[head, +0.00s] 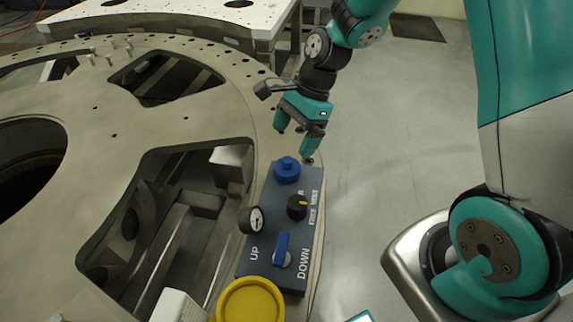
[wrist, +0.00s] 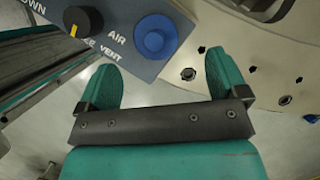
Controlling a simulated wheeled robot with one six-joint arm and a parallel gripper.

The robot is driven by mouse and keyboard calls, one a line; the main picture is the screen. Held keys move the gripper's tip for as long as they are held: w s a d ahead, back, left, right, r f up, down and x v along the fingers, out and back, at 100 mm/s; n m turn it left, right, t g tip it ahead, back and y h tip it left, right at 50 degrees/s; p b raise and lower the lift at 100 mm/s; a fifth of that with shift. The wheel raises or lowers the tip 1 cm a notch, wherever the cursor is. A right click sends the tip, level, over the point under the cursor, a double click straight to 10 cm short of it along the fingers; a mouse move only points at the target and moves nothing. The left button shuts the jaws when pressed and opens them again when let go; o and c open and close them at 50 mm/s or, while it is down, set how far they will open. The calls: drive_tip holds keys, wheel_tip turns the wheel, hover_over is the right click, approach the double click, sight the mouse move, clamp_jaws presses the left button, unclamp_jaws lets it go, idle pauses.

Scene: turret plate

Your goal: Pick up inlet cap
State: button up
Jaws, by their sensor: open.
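The inlet cap appears to be the round blue cap (head: 287,169) at the far end of the grey control panel (head: 268,213). In the wrist view the blue cap (wrist: 156,37) sits on the panel (wrist: 120,25) beside the letters AIR. My gripper (head: 298,140) is open and empty above the plate's edge, a little beyond the cap. In the wrist view the fingers (wrist: 165,85) are spread apart, with the cap ahead of the gap between them and not touched.
The panel also carries a black knob (head: 297,207), a gauge (head: 256,219) and a blue lever (head: 281,248). A yellow round part (head: 250,301) is at the near end. The large turret plate (head: 120,130) has wide openings on the left. Clear floor (head: 390,130) lies to the right.

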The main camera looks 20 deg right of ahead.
sight(288, 160)
drive_tip(key=x, duration=0.5)
drive_tip(key=p+x, duration=0.1)
drive_tip(key=x, duration=0.1)
drive_tip(key=shift+s+d+f, duration=0.15)
drive_tip(key=shift+s+f, duration=0.05)
drive_tip(key=shift+s, duration=0.2)
drive_tip(key=shift+f+p, duration=0.3)
drive_tip(key=shift+f, duration=0.25)
drive_tip(key=c, duration=0.9)
